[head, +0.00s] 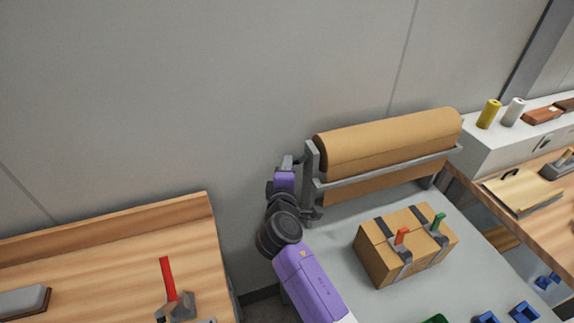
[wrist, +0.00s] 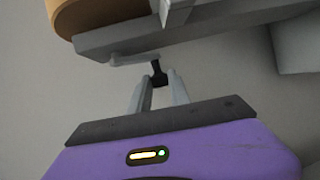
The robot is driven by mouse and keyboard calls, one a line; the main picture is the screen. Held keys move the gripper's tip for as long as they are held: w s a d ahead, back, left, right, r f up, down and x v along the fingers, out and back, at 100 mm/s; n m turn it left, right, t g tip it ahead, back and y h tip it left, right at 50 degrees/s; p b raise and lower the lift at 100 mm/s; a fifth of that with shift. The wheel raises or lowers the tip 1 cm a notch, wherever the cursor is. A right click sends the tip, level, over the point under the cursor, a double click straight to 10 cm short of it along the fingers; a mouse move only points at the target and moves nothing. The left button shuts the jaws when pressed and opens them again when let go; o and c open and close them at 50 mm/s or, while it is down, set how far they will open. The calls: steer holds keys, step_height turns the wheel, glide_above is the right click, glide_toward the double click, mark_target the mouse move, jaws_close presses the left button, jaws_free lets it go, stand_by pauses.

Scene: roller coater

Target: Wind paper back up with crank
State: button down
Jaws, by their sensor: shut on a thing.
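The brown paper roll (head: 390,140) sits in a grey stand (head: 311,165) at the back of the grey table. A strip of brown paper (head: 375,186) shows below the stand's front bar. My gripper (head: 287,162) is at the left end of the stand. In the wrist view, my gripper (wrist: 159,80) is shut on the black handle of the crank (wrist: 135,60), whose light grey arm runs left from it. The roll's end (wrist: 95,15) shows at the top left there. In the head view, I cannot make out the crank beside my gripper.
A brown box (head: 380,255) with dark straps and red and green handles stands in front of the roll. Blue bins (head: 524,312) are at the lower right. A wooden bench (head: 110,270) with a red-handled tool (head: 168,280) is left. A wall stands close behind.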

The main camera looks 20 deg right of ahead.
steer(key=s+r+n+g+y, duration=0.1)
steer(key=s+n+g, duration=0.1)
steer(key=g, duration=0.6)
steer(key=s+r+n+g, duration=0.1)
steer(key=s+g, duration=0.3)
steer(key=g, duration=0.5)
steer(key=shift+r+n+y, duration=0.3)
steer(key=shift+n+y, duration=0.1)
steer(key=shift+n, duration=0.3)
steer(key=shift+d+r+g, duration=0.1)
steer(key=shift+r+g, duration=0.05)
steer(key=shift+g, duration=0.65)
steer(key=c, duration=1.2)
jaws_free()
steer(key=shift+r, duration=0.1)
